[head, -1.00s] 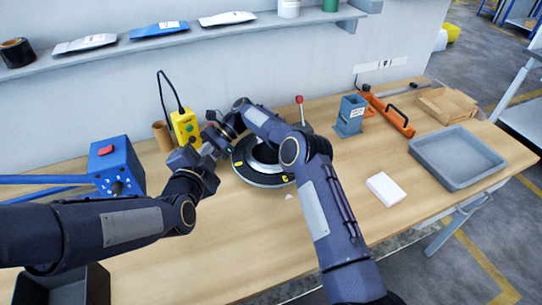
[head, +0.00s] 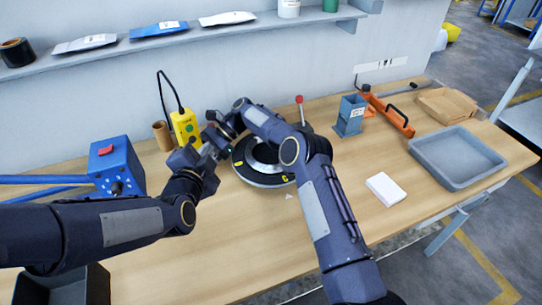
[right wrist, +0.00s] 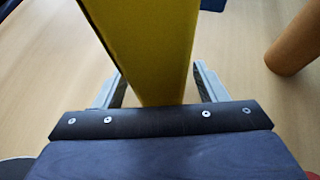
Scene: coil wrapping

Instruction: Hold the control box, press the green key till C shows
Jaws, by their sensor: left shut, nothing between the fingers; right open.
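The yellow control box (head: 185,124) stands upright near the wall, with a dark cable rising from its top. A green key (head: 189,128) shows on its face; any letter on it is too small to read. My left gripper (head: 192,147) is shut and empty, close in front of the box's lower part; I cannot tell if it touches. My right gripper (right wrist: 160,85) is open around the yellow box in the right wrist view, with a gap at each finger. In the head view the right gripper is partly hidden by its own wrist, beside the box.
A brown cardboard tube (head: 161,135) stands just left of the box. A blue machine (head: 115,167) with a red switch is further left. A round black turntable (head: 252,175) lies to the right, beneath my right arm. The front middle of the table is clear.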

